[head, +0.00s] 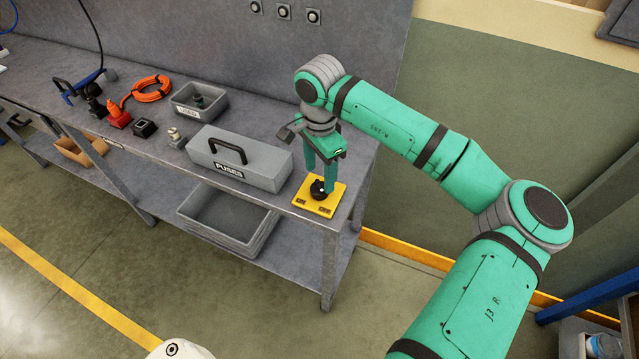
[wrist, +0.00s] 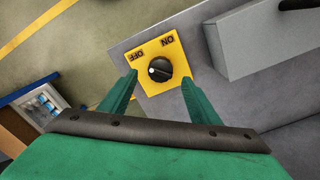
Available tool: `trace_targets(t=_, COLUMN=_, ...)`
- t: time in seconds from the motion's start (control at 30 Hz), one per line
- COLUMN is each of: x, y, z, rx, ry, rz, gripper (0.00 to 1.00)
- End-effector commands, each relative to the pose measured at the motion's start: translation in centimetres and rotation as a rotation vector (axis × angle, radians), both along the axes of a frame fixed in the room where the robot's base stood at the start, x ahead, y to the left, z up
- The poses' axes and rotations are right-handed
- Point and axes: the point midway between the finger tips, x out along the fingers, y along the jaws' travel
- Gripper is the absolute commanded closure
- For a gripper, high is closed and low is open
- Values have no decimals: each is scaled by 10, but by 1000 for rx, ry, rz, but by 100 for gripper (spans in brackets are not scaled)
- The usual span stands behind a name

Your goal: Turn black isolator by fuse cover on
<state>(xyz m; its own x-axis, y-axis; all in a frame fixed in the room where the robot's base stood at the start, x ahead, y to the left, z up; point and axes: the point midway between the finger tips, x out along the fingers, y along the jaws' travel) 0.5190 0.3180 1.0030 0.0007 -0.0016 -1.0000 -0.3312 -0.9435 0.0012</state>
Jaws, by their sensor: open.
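The black isolator knob (head: 318,188) sits on a yellow plate (head: 328,208) at the right front corner of the grey bench. In the wrist view the knob (wrist: 160,70) has a white mark on its left side, toward the word OFF; ON is printed at the plate's upper right. The grey fuse cover (head: 235,165), labelled FUSES and with a black handle, lies left of the plate. My gripper (head: 320,180) points down over the knob. Its green fingers are open, one on each side of the knob in the head view; contact cannot be told.
Left along the bench (head: 350,165) are a grey bin (head: 200,100), an orange cable coil (head: 152,88), a red connector (head: 118,112) and small black parts. A grey crate (head: 228,215) is on the lower shelf. The floor in front is clear.

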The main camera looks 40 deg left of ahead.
Motion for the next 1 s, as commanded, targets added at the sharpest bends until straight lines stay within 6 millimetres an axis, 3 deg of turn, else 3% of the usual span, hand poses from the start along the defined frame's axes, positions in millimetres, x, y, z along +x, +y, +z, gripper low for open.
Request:
trace_targets(t=0.1, x=-1, y=0, z=-21, rx=1, ry=4, rz=-1, gripper=43)
trace_targets(t=0.3, x=0, y=0, z=-44, rx=2, ry=2, rz=-1, gripper=43)
trace_targets(t=0.73, x=0, y=0, z=-52, rx=1, ry=1, rz=-1, gripper=43)
trace_targets(t=0.9, x=0, y=0, z=-52, rx=1, ry=1, rz=0, gripper=84)
trace_targets(t=1.0, x=0, y=0, z=-52, rx=0, ry=1, rz=-1, gripper=85)
